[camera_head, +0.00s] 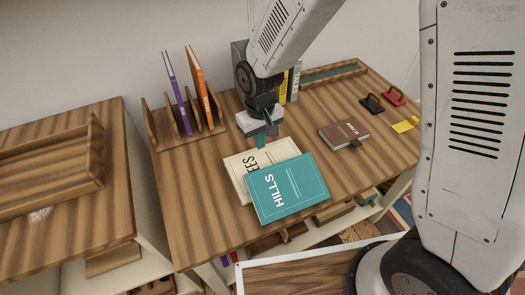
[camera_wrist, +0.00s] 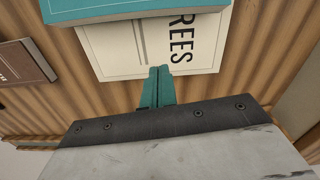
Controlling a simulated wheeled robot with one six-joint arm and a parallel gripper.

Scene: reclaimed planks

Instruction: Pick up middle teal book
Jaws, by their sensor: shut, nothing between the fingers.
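A teal book (camera_head: 287,187) titled "HILLS" lies flat on the wooden desk, partly on top of a cream book (camera_head: 238,166). In the wrist view the teal book (camera_wrist: 100,9) shows only as an edge at the top, overlapping the cream book (camera_wrist: 150,50), whose visible letters read "REES". My gripper (camera_head: 266,135) is at the cream book's far edge, above or beside it; I cannot tell whether it touches. In the wrist view my gripper's teal fingers (camera_wrist: 159,72) are together with nothing between them, and their tips overlap the cream book's edge.
A brown book (camera_head: 343,134) lies to the right. A wooden rack (camera_head: 153,127) holds a purple book (camera_head: 176,90) and an orange book (camera_head: 200,80). Upright books (camera_head: 291,83) stand behind my gripper. Black, red and yellow small items (camera_head: 372,103) lie at the far right.

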